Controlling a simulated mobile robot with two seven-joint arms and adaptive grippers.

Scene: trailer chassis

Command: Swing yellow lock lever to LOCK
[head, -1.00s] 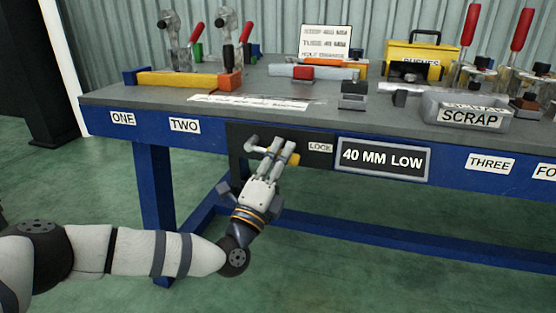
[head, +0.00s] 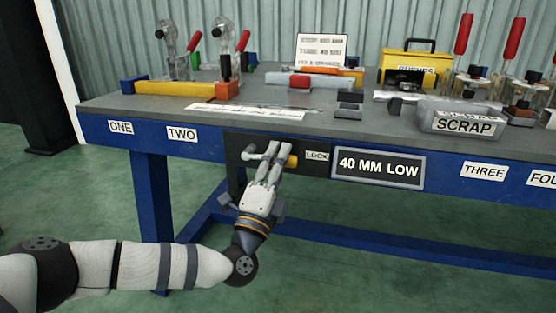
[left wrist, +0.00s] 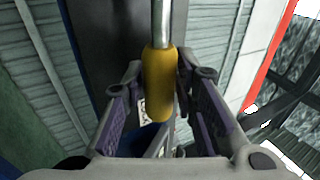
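The lock lever has a yellow grip (head: 292,161) that shows just right of my fingertips, on the dark panel (head: 240,150) at the bench's front edge. A white LOCK label (head: 317,156) sits right of it. My left gripper (head: 272,152) reaches up to the panel, its fingers partly covering the lever. In the left wrist view the yellow grip (left wrist: 160,85) on its metal rod (left wrist: 162,25) lies between the two fingers of my left gripper (left wrist: 162,105). Gaps show on both sides, so the gripper looks open around it. My right gripper is not in view.
A framed 40 MM LOW sign (head: 378,168) is right of the panel. The blue bench (head: 210,134) carries clamps (head: 225,50), a SCRAP bin (head: 462,120) and a yellow box (head: 411,66) on top. Floor space in front is clear.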

